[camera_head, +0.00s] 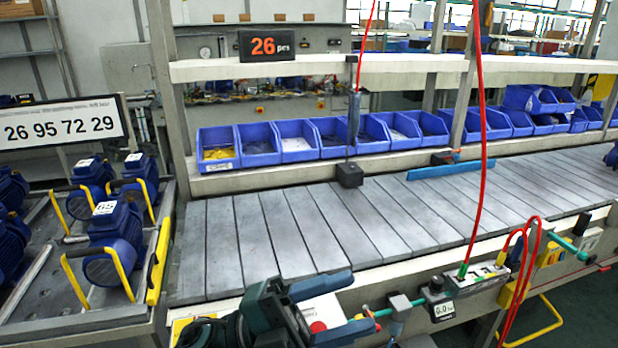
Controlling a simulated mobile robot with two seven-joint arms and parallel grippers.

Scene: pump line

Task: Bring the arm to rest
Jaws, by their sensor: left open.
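My left gripper (360,303) is at the bottom centre, over the near edge of the slatted conveyor table (290,235). Its two blue fingers are spread apart, and I see nothing held between them. Part of my left arm (215,332) shows behind it at the bottom edge. My right gripper is not in view.
Blue pumps (117,235) with yellow handles stand on a cart (75,312) at the left. Blue bins (298,141) line the shelf behind the table. A red cable (483,130) hangs down to the front rail's control box (485,272). The slats are mostly clear.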

